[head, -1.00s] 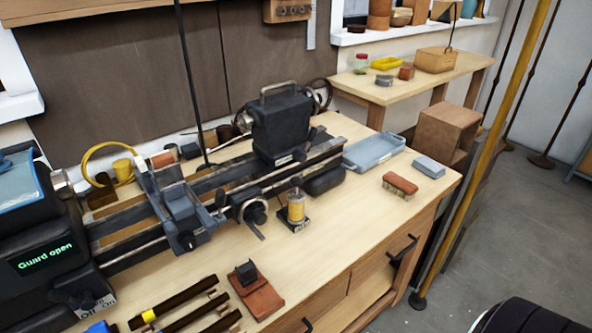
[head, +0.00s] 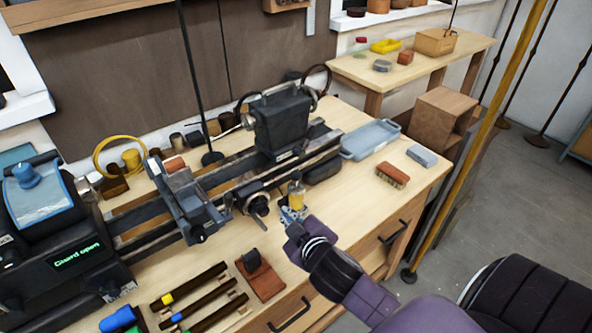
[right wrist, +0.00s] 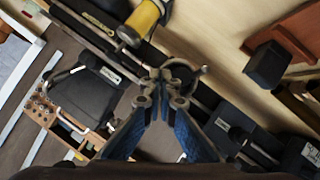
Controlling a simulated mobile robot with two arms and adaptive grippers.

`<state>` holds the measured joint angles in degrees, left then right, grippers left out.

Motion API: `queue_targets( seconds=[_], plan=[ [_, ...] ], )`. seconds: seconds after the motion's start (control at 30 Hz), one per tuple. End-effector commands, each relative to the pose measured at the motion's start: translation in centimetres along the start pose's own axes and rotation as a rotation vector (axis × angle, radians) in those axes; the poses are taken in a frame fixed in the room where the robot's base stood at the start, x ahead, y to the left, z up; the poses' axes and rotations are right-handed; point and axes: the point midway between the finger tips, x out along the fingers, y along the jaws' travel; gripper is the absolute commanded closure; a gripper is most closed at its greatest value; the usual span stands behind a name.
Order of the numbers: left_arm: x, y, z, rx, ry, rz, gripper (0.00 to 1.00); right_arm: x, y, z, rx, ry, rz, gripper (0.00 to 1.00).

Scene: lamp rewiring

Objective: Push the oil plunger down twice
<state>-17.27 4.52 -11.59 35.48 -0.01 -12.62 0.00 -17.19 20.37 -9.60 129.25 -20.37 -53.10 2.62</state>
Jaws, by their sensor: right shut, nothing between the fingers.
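The oiler (head: 296,194), a small yellow cylinder with a plunger on top, stands upright on the bench in front of the lathe (head: 277,122). My right gripper (head: 290,216) is just in front of the oiler in the head view and overlaps its lower part. Its fingers are shut with nothing between them. In the right wrist view the closed fingertips (right wrist: 163,78) are near the oiler (right wrist: 143,22), which shows at the top edge; I cannot tell whether they touch it. My left gripper is not in view.
A brown block with a black knob (head: 260,274) and several dark bars (head: 200,300) lie at the front. The lathe's handwheel (head: 259,205) is close to the oiler.

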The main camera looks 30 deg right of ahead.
Motion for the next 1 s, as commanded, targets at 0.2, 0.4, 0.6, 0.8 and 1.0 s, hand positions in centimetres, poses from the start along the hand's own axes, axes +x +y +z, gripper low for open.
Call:
queue_targets(
  seconds=[0.2,0.4,0.6,0.8,1.0],
  plan=[
    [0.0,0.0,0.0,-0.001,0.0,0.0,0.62,2.1,6.8,-13.9,-0.349,0.48,0.209,1.0],
    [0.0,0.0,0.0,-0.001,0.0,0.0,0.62,0.6,7.2,-23.6,-0.837,0.899,0.28,1.0],
    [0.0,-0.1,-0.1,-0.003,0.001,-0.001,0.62,1.3,6.1,-23.7,-1.407,1.113,0.159,1.0],
    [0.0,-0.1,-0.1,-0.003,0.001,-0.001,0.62,4.2,10.4,-16.4,-1.889,1.052,-0.139,1.0],
    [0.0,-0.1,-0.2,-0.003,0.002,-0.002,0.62,5.0,15.6,-10.6,-2.075,0.917,-0.37,1.0]
  ],
)
